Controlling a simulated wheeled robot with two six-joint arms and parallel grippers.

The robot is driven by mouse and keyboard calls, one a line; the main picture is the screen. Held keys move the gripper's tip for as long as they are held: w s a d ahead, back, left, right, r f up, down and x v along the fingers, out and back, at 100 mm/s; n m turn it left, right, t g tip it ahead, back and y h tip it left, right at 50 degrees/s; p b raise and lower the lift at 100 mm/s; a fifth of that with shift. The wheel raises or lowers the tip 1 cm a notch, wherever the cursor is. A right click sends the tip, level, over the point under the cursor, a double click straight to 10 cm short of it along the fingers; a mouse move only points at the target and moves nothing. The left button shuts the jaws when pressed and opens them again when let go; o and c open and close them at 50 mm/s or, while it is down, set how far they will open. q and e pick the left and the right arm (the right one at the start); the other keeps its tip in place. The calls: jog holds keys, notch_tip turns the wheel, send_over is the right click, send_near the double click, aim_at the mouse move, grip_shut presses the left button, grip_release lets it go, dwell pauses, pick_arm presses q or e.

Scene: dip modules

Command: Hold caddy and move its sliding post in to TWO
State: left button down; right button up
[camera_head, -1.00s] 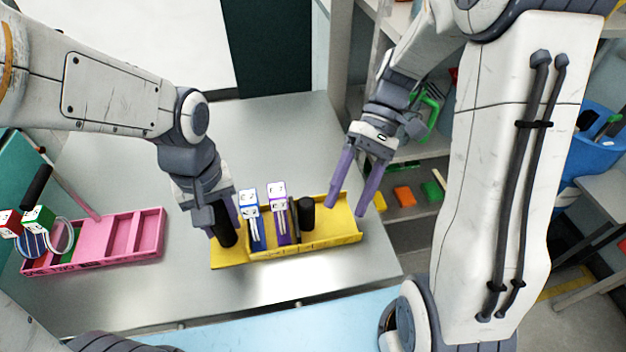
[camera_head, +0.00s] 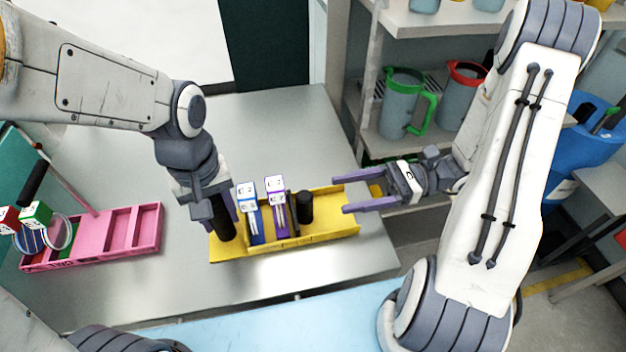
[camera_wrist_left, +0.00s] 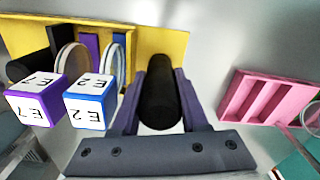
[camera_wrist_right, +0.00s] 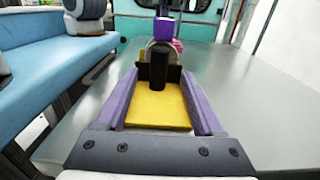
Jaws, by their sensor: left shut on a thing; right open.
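The yellow caddy (camera_head: 333,228) lies on the metal table. My left gripper (camera_head: 220,222) is shut on the black handle (camera_wrist_left: 160,97) at the caddy's left end. The sliding post (camera_head: 306,207) is a black upright cylinder right of the cubes, on a dark plate; it also shows in the right wrist view (camera_wrist_right: 158,70). My right gripper (camera_head: 338,194) is open and empty at the caddy's right end, its fingers pointing left toward the post, apart from it. A blue-edged module (camera_head: 249,197) and a purple-edged module (camera_head: 275,189) stand upright in the caddy. The caddy's marks are too small to read.
A pink tray (camera_head: 134,232) with compartments stands left of the caddy. Red and green cubes (camera_head: 37,216) are at the far left. Shelves with grey jugs (camera_head: 398,105) stand behind my right arm. The table behind the caddy is clear.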

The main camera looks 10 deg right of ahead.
aim_at(302, 208)
jog(key=a, duration=0.6)
jog(key=shift+a, duration=0.25)
grip_shut()
dwell(1.2)
